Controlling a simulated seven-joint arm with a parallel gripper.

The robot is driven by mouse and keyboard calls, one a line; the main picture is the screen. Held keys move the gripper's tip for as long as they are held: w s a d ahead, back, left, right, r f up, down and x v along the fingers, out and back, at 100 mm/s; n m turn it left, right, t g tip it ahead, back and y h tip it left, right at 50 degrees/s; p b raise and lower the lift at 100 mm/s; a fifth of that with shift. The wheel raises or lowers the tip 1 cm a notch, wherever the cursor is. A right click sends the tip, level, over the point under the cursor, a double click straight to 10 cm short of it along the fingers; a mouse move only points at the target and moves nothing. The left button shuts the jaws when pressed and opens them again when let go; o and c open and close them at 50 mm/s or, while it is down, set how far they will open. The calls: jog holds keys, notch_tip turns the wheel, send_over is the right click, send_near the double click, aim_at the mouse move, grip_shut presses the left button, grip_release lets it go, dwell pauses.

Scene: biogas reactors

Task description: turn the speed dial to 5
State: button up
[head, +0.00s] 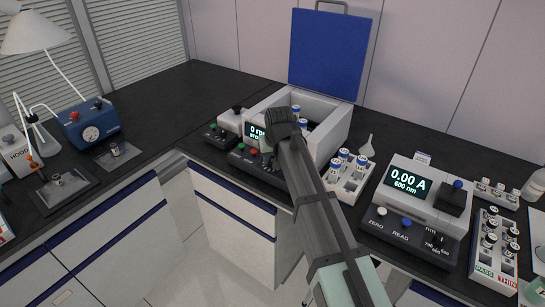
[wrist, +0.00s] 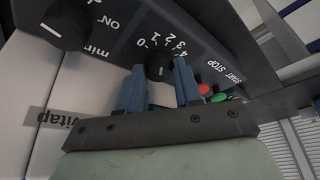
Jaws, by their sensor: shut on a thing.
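The speed dial (wrist: 160,66) is a small black knob on the dark sloping panel in the wrist view. White numerals from 0 to 4 show along its upper side; a 5 cannot be made out. A pale mark shows on the knob, but I cannot tell which number it points to. My gripper (wrist: 159,71) is shut on the dial, one blue-grey finger on each side. In the head view my arm hides the dial and the fingertips. The centrifuge (head: 327,108) there has its blue lid (head: 330,52) raised, and its display (head: 257,131) reads 0 rpm.
A larger black knob (wrist: 66,24) marked "min" and "ON" sits left of the dial in the wrist view. Red (wrist: 204,88) and green (wrist: 219,98) buttons lie close on the right. A vial rack (head: 349,181) and a photometer (head: 421,200) stand to the right in the head view.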

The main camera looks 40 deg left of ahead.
jog(key=m, duration=0.2)
jog(key=m+t+h, duration=0.1)
jog(key=m, duration=0.1)
jog(key=shift+s+a, duration=0.1)
jog(key=shift+a, duration=0.1)
jog(key=m+h, duration=0.1)
jog(key=m, duration=0.1)
jog(key=m+h, duration=0.1)
jog(key=m, duration=0.1)
jog(key=shift+a+m+t, duration=0.15)
jog(key=shift+m+t, duration=0.15)
jog(key=shift+m, duration=0.1)
jog(key=m+h, duration=0.1)
jog(key=m, duration=0.3)
jog(key=shift+a+h, duration=0.1)
jog(key=shift+h, duration=0.3)
jog(key=shift+m+g+h, duration=0.5)
jog(key=shift+m+h, duration=0.1)
jog(key=shift+m, duration=1.5)
jog(key=o, duration=1)
jog(key=shift+o, duration=0.2)
